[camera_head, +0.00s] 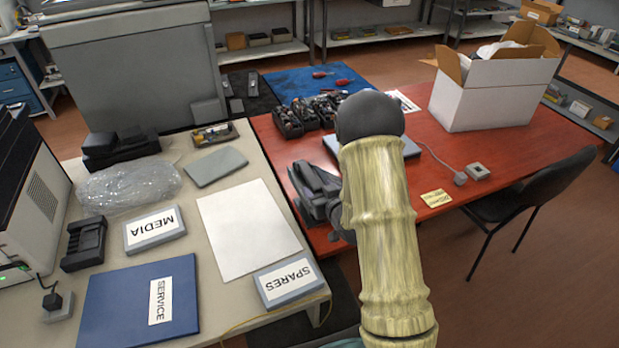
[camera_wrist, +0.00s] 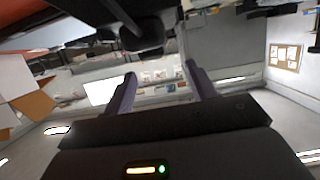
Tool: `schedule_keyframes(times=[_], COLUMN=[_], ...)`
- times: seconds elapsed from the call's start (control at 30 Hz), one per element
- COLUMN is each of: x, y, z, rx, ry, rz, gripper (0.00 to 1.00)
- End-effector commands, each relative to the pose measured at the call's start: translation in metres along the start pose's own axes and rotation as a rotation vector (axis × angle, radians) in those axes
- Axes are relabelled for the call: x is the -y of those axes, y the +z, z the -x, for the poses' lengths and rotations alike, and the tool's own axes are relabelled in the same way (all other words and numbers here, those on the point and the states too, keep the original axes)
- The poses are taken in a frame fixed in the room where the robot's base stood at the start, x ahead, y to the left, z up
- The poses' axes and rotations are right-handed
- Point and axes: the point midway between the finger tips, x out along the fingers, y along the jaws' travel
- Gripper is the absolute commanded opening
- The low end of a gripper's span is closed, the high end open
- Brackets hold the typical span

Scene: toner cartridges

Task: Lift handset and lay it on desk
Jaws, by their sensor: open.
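No handset can be made out for certain. A low black device (camera_head: 120,147) with a raised part on top sits at the back left of the beige desk (camera_head: 185,185); I cannot tell whether it is a phone. My gripper (camera_head: 314,190) shows as a dark shape left of my arm, around the desk's right side and the red table's left edge. In the wrist view my gripper (camera_wrist: 160,80) has its two fingers apart, with only distant shelves between them. My arm hides part of a flat grey object (camera_head: 430,152) on the red table.
The beige desk holds a white sheet (camera_head: 248,228), a MEDIA box (camera_head: 154,230), a SPARES box (camera_head: 289,282), a blue SERVICE folder (camera_head: 140,304) and bubble wrap (camera_head: 128,186). The red table (camera_head: 440,170) bears toner cartridges (camera_head: 288,122) and an open carton (camera_head: 495,90). A black chair (camera_head: 530,187) stands right.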

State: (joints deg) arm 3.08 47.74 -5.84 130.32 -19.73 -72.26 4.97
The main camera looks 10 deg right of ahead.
Motion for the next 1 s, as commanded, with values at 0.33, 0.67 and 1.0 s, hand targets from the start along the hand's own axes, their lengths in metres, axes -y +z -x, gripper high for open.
schedule_keyframes(times=[0.33, 0.67, 1.0], x=[0.0, -0.001, -0.006], y=[0.0, -0.001, -0.002], z=[-0.031, -0.035, -0.075], rx=[0.001, 0.001, 0.001], ry=[0.001, 0.0, 0.0], rz=[-0.001, 0.0, 0.001], gripper=[0.56, 0.56, 0.56])
